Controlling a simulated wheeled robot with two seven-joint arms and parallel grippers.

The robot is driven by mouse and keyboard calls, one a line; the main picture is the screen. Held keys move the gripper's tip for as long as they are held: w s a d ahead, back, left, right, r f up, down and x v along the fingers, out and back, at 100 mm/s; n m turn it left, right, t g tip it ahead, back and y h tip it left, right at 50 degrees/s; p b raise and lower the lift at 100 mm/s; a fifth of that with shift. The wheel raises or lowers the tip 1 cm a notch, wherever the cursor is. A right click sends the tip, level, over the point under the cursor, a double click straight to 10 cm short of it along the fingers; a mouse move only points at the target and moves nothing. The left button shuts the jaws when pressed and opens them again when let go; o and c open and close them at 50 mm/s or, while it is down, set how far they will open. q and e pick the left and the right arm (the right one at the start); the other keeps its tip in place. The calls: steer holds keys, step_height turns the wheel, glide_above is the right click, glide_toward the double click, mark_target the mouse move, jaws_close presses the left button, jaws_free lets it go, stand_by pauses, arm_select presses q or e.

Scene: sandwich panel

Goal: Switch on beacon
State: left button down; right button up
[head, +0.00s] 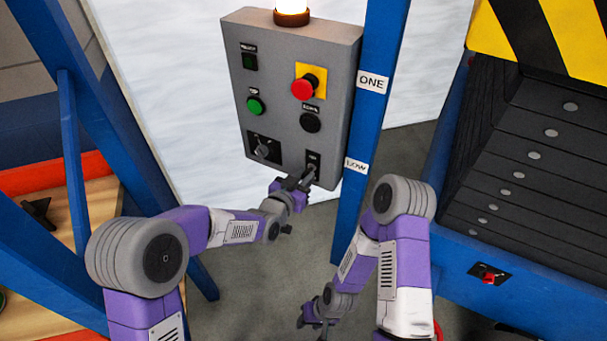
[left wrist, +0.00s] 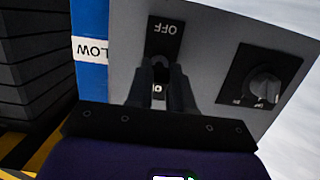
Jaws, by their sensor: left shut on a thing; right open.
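The grey control panel (head: 285,135) carries a beacon (head: 292,8) on its top, which glows bright white-orange above a dark ring and is cut by the picture edge. A small toggle switch (head: 313,163) on a dark plate sits at the panel's lower right. My left gripper (head: 305,183) is at this switch, shut on its lever. In the left wrist view its fingers (left wrist: 162,78) close around the lever, under an upside-down OFF label (left wrist: 166,28); the ON label is partly hidden between the fingers. My right gripper (head: 315,318) is open and empty, low and apart from the panel.
The panel also has a red stop button (head: 303,88) on yellow, a green button (head: 256,106), a black button (head: 310,123) and a rotary knob (head: 263,149). A blue post (head: 377,55) stands right of it. A dark conveyor (head: 530,150) lies farther right.

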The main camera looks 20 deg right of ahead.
arm_select(q)
steer(key=shift+r+g+y+p, duration=0.5)
steer(key=shift+r+g+p, duration=0.15)
steer(key=shift+p, duration=0.25)
steer(key=shift+w+d+g+y+p, duration=0.1)
steer(key=shift+g+y+p, duration=0.15)
steer(key=shift+y+p, duration=0.25)
steer(key=c, duration=1)
jaws_free()
steer(key=shift+f, duration=0.1)
steer(key=v, duration=0.7)
steer(key=shift+a+p, duration=0.3)
